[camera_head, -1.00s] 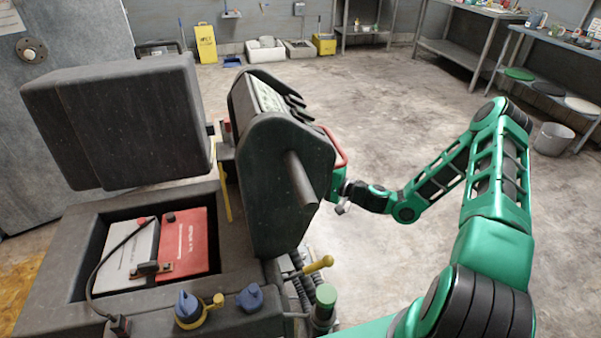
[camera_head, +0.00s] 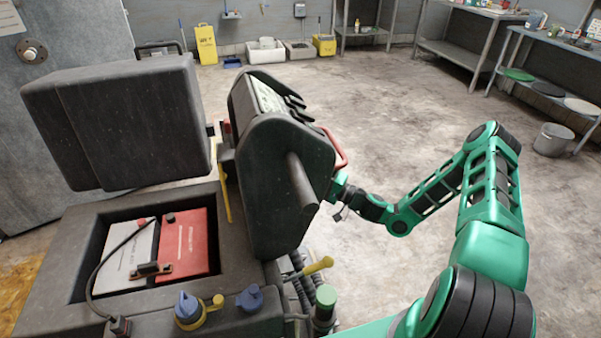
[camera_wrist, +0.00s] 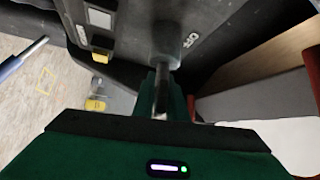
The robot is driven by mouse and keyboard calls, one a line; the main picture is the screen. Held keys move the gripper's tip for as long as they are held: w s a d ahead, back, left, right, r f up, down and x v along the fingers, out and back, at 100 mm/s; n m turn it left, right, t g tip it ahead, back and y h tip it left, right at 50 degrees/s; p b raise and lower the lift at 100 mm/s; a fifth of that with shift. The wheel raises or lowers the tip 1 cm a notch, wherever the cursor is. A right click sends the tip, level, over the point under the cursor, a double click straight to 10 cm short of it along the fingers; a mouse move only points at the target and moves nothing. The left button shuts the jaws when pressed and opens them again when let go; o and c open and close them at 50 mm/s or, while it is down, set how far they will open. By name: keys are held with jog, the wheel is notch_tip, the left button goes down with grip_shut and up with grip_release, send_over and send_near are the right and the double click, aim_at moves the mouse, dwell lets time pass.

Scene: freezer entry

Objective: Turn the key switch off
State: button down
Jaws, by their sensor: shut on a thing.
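The key switch (camera_wrist: 167,45) shows in the wrist view as a grey round barrel on the dark panel of the machine. A small white label (camera_wrist: 190,40), seemingly reading OFF, is beside it. My gripper (camera_wrist: 162,95) is at the barrel, its narrow fingers shut on the key, which they mostly hide. The key's exact angle cannot be told. In the head view my gripper (camera_head: 338,188) is at the far side of the dark console (camera_head: 285,180), which hides the switch.
A red bar (camera_head: 338,150) juts from the console close to my gripper. A yellow-handled lever (camera_head: 318,267) and a green knob (camera_head: 326,295) stand below. A yellow part (camera_wrist: 101,56) is on the panel. Open floor (camera_head: 400,110) lies to the right.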

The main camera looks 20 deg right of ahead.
jog(key=n+g+y, duration=0.4)
jog(key=n, duration=0.3)
jog(key=s+r+n+g+y, duration=0.1)
jog(key=n+g+y, duration=0.2)
jog(key=n, duration=0.5)
jog(key=s+n+g+y, duration=0.1)
jog(key=n+g+y, duration=0.3)
jog(key=n, duration=0.3)
jog(key=shift+s+r+g+y, duration=0.2)
jog(key=shift+g+y, duration=0.1)
jog(key=shift+y, duration=0.3)
jog(key=shift+d+n+g, duration=0.1)
jog(key=shift+n+g, duration=0.9)
jog(key=shift+n, duration=0.2)
jog(key=shift+r, duration=0.15)
jog(key=c, duration=1.9)
grip_release()
jog(key=shift+o, duration=0.2)
